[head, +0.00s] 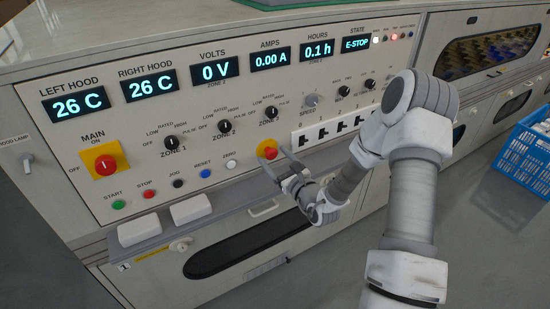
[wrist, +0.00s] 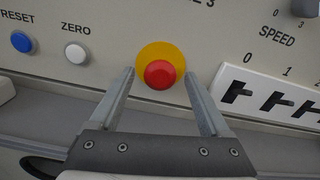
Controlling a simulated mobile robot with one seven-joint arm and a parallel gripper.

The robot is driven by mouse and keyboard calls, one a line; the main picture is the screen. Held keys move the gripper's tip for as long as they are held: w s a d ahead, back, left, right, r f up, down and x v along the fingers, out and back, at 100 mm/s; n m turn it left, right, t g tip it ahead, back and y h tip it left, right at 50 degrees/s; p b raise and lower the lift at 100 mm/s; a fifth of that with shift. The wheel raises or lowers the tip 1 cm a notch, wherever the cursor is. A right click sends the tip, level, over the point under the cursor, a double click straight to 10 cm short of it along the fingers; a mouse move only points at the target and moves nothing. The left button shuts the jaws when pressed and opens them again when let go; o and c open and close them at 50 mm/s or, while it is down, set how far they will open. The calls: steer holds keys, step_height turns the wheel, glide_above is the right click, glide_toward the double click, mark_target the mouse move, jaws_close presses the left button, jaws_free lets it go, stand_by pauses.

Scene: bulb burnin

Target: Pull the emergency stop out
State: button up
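The emergency stop is a red mushroom button on a round yellow plate, on the sloped control panel (head: 235,120). In the wrist view the red button (wrist: 160,74) sits between the fingertips, with the yellow plate (wrist: 160,50) behind it. In the head view the emergency stop (head: 267,150) is at the tip of my gripper (head: 278,167). My gripper (wrist: 160,85) is open, one finger on each side of the button, with visible gaps. I cannot tell how far the fingertips are from the panel. The state display (head: 356,44) reads E-STOP.
A blue button (wrist: 22,42) and a white ZERO button (wrist: 75,52) lie left of the gripper. A white strip of black switches (wrist: 270,98) and the SPEED knob (head: 311,100) are to the right. A grey ledge (wrist: 60,125) runs below. A blue crate (head: 522,160) stands far right.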

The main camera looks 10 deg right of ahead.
steer(key=p+v, duration=0.2)
steer(key=v, duration=1.5)
steer(key=shift+s, duration=0.2)
steer(key=shift+r, duration=0.1)
